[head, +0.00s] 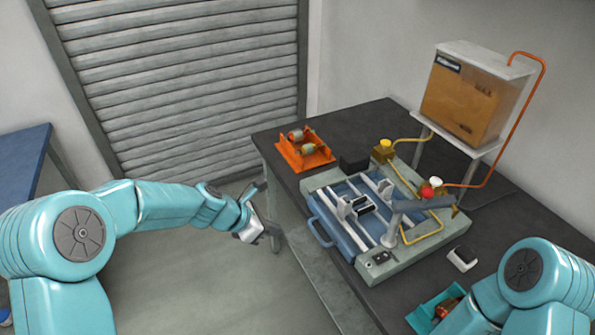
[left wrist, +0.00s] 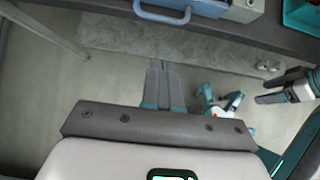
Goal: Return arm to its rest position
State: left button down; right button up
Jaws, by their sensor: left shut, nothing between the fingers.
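My left gripper (head: 268,222) hangs over the floor, left of the workbench's front edge, apart from the bench and the machine. In the left wrist view its two grey fingers (left wrist: 158,72) lie side by side, shut, with nothing between them. My right arm enters at the lower right of the head view, in front of the bench; its gripper is hidden there. What appears to be my right gripper (left wrist: 275,88) shows at the right of the left wrist view, its dark fingers apart and empty.
The dark workbench (head: 372,113) carries a winding machine with a blue handle (head: 320,232), an orange tray (head: 318,159) with armatures and a teal bin (head: 423,318). A blue table (head: 22,160) stands at far left. Floor between is clear.

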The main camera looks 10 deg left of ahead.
pick_arm(q)
jog(key=s+f+m+g+y, duration=0.1)
jog(key=s+f+m+g, duration=0.1)
jog(key=s+f+m, duration=0.8)
jog(key=s+f+m+g+y, duration=0.1)
jog(key=s+f+m+g, duration=0.1)
jog(key=s+f+m, duration=0.8)
jog(key=s+m, duration=0.2)
jog(key=s, duration=0.5)
jog(key=shift+s+f+m+y, duration=0.3)
jog(key=shift+f+y, duration=0.05)
jog(key=shift+y, duration=0.05)
jog(key=shift+s, duration=0.1)
